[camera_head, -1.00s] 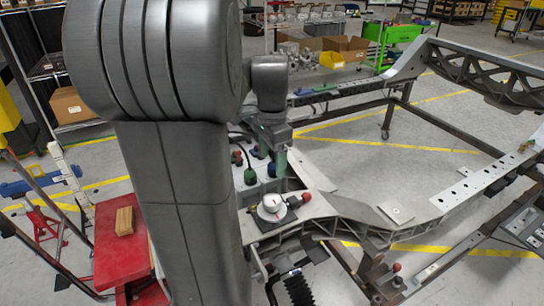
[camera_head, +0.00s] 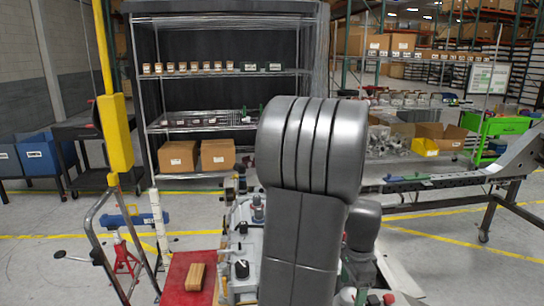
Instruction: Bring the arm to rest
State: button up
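My arm's large grey link (camera_head: 312,150) stands upright in the middle of the view and covers much of the fixture behind it. A smaller wrist link of mine (camera_head: 362,228) shows just to its right. Below it, the end of my arm with my gripper (camera_head: 357,270) is partly visible over the fixture. Its fingertips are too hidden to tell whether they are open or hold anything. The chassis fixture (camera_head: 400,275) shows at the lower right, with small tools and parts on its left end (camera_head: 243,240).
A red stand (camera_head: 180,290) with a wooden block (camera_head: 195,277) is at the lower left. A yellow post (camera_head: 115,135) and blue bins (camera_head: 40,152) stand further left. A shelf with cardboard boxes (camera_head: 218,154) is behind. A green cart (camera_head: 497,130) is at the right.

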jog(key=shift+f, duration=1)
jog(key=shift+r, duration=0.15)
